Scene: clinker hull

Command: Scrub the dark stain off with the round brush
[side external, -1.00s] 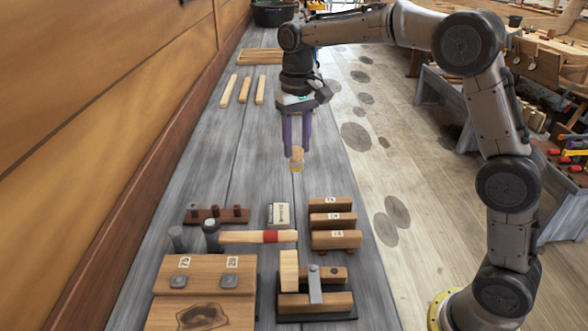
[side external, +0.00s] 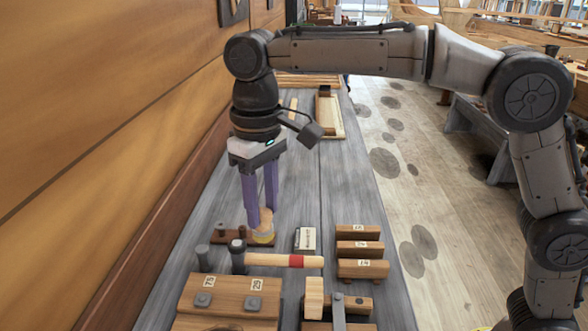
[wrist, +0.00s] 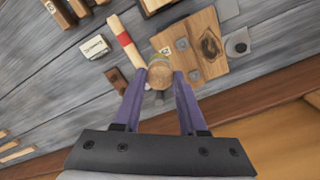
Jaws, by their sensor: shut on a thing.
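My gripper (side external: 260,213) is shut on a round brush (side external: 262,230) with a wooden body and a pale lower end. In the wrist view the brush (wrist: 160,74) shows between my purple fingers, overlapping the near edge of a wooden board (wrist: 200,22). The dark stain (wrist: 211,46) is a brown-black patch on that board, away from the brush. In the side view the board (side external: 228,303) is cut off at the bottom and its stain is out of frame.
A small white labelled box (side external: 306,239) and several wooden blocks (side external: 358,250) stand to the right. A wooden wall (side external: 120,100) borders the left.

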